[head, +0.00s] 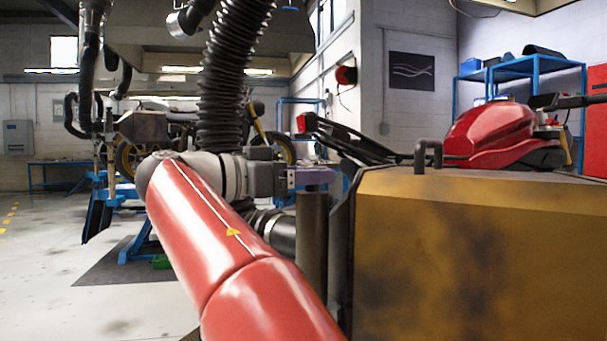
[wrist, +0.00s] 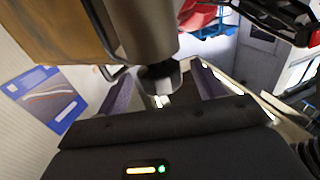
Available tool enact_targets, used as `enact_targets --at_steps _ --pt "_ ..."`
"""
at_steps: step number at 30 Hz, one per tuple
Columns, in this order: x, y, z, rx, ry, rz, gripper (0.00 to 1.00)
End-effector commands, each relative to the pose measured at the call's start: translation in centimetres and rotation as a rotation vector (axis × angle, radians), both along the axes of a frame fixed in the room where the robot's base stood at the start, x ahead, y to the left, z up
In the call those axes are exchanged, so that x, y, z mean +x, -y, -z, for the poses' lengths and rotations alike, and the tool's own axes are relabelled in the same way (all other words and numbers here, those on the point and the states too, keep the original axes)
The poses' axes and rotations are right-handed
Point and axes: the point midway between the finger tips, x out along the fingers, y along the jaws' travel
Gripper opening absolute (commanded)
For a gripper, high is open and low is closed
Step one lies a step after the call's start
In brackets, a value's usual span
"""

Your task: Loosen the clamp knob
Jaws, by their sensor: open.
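A grey upright cylinder (wrist: 148,28) with a narrower dark end piece (wrist: 160,78) shows in the wrist view. The dark piece looks like the clamp knob, though its shape is not clear. My gripper (wrist: 164,88) is open, with one purple finger on each side of the dark piece; I cannot tell whether either touches it. In the head view my gripper (head: 312,178) is at the top of the dark grey post (head: 312,240), left of the large brown housing. The knob cannot be made out there.
The brown housing (head: 480,260) stands close on the right, with a handle (head: 428,155) on top. A red motorcycle (head: 495,130) is behind it. A black ribbed hose (head: 225,75) hangs above my wrist. Open floor (head: 60,290) lies to the left.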

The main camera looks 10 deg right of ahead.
Motion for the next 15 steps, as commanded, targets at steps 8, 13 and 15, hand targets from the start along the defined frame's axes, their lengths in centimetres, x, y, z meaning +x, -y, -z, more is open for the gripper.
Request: enact_targets --at_steps 8,13,15 --pt "-0.01 -0.02 -0.01 0.000 0.000 0.000 0.37" --pt "-0.01 -0.02 0.01 0.000 0.000 -0.001 0.24" --pt "-0.03 -0.01 0.06 0.001 0.000 -0.005 0.24"
